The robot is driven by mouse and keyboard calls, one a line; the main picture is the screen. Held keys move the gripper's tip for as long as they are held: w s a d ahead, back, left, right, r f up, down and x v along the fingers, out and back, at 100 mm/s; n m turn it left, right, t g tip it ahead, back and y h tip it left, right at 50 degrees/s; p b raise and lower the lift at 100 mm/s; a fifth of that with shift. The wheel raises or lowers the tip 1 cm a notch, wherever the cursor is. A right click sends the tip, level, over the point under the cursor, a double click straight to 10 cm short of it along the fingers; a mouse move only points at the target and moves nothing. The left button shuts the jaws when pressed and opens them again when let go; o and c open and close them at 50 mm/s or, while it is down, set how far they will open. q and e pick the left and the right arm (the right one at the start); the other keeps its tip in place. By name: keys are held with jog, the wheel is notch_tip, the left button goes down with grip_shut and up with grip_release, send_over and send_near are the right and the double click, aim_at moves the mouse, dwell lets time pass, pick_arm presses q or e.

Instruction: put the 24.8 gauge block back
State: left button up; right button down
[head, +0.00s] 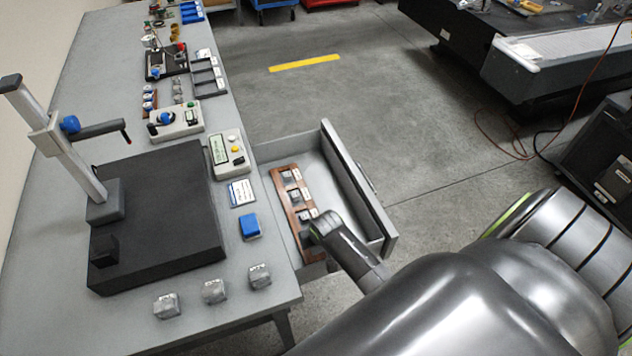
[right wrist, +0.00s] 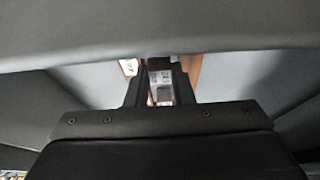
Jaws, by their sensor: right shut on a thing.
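A wooden rack (head: 280,187) lies in the open drawer (head: 348,180), with a row of small grey gauge blocks and white labels on it. My right gripper (head: 309,234) reaches down from the right over the near end of the rack. In the right wrist view the right gripper (right wrist: 160,88) is shut on a small metal gauge block (right wrist: 161,80). Its marking is too small to read. Brown wood of the rack shows behind the fingers, and a white label lies just left of them. I cannot tell whether the held block touches the rack. My left gripper is out of view.
The drawer's front and side walls stand close around my right gripper. On the bench are a black surface plate (head: 165,212) with a stand, a blue-topped block (head: 249,226), a small display box (head: 229,153) and three grey blocks (head: 214,291) near the front edge.

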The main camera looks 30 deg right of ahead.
jog(key=shift+f, duration=0.35)
jog(key=c, duration=0.8)
grip_release()
jog(key=shift+o, duration=0.2)
notch_tip(320, 180, up, 7)
jog(key=p, duration=0.7)
dwell(0.4)
